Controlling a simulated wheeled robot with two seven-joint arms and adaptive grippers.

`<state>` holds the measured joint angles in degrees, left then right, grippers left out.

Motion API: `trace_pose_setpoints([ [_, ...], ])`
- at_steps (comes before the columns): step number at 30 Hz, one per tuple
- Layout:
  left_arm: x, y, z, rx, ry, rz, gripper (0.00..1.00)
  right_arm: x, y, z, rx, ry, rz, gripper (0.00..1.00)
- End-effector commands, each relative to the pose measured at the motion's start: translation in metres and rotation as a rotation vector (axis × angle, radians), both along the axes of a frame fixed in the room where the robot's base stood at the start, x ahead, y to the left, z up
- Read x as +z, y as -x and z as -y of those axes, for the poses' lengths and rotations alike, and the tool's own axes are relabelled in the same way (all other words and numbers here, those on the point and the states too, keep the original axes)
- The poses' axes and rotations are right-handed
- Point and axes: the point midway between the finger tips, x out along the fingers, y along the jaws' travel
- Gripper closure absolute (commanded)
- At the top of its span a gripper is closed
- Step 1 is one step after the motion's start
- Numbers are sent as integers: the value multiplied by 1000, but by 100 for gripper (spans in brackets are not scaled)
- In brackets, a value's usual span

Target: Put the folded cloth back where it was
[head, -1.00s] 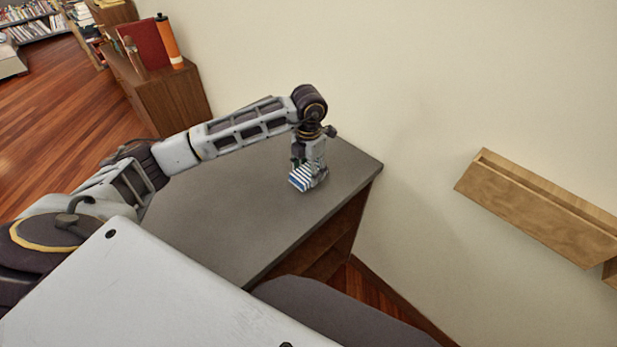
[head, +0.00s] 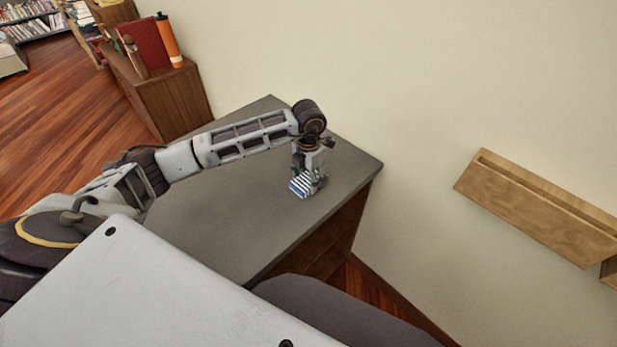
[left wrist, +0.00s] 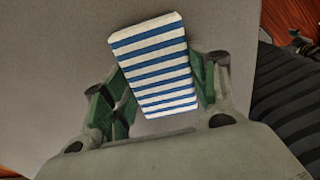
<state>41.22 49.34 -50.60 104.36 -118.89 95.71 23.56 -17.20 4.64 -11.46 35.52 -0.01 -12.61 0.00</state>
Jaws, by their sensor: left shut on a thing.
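The folded cloth (head: 301,185) has blue and white stripes. It is in my left gripper (head: 309,180), which points down over the grey table top (head: 235,205) near its right end. In the left wrist view the cloth (left wrist: 155,65) lies between the green finger pads of the left gripper (left wrist: 160,95), which is shut on it. The cloth is at or just above the table top; I cannot tell whether it touches. My right gripper is not in view.
The table top around the cloth is clear. A wooden wall ledge (head: 535,210) is at the right. A brown cabinet (head: 170,95) with an orange bottle (head: 168,40) and a red book (head: 146,44) stands at the back left. A dark chair-like shape (head: 340,315) is in front.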

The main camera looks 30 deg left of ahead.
Motion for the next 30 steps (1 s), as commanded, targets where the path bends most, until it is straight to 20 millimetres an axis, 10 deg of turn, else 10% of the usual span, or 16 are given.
trace_pose_setpoints([
  [6, -1, 0, 0, 0, 0, 0, 20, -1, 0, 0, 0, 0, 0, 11],
  [30, 29, -1, 0, -1, -1, 3, 20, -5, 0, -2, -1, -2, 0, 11],
])
